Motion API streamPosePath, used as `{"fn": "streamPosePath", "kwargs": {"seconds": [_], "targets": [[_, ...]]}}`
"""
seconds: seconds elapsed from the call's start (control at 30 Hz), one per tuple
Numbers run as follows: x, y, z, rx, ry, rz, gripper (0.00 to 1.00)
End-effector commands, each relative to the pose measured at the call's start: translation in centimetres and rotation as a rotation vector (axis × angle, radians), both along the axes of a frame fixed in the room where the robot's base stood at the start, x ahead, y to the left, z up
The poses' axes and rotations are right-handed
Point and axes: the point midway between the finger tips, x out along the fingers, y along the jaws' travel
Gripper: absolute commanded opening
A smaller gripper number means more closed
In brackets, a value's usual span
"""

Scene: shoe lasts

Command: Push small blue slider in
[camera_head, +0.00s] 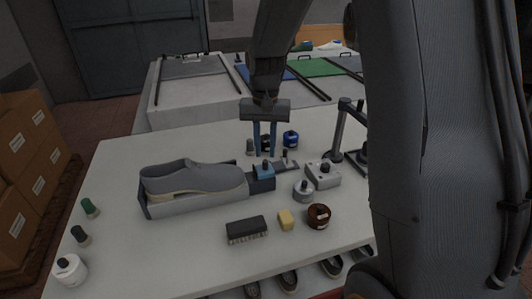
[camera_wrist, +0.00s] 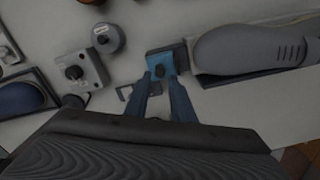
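The small blue slider (camera_head: 263,171) is a blue block with a black knob at the right end of a long grey fixture (camera_head: 197,204). It also shows in the wrist view (camera_wrist: 157,57), just beyond my fingertips. A grey shoe-shaped last (camera_head: 195,176) lies in the fixture, left of the slider. My gripper (camera_head: 265,153) points down with two blue fingers, above and behind the slider in the head view. In the wrist view the fingers (camera_wrist: 160,80) are apart with nothing between them. I cannot tell whether a fingertip touches the slider.
A grey block with a knob (camera_head: 322,175), a grey round jar (camera_head: 303,191), a brown jar (camera_head: 318,216), a yellow block (camera_head: 286,220) and a black brush (camera_head: 246,229) stand nearby.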

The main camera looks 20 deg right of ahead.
Motion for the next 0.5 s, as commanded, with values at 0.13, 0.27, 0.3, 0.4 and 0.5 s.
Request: {"fn": "streamPosePath", "kwargs": {"seconds": [0.13, 0.27, 0.3, 0.4, 0.5], "targets": [[-0.2, 0.0, -2.0, 0.001, 0.004, 0.000, 0.22], [-0.1, -0.1, -3.1, 0.000, 0.002, -0.001, 0.22], [-0.1, -0.1, -3.3, 0.000, 0.001, -0.001, 0.22], [-0.1, -0.2, -3.5, 0.000, 0.000, -0.002, 0.22], [-0.1, -0.2, -3.6, 0.000, -0.001, -0.003, 0.22]]}}
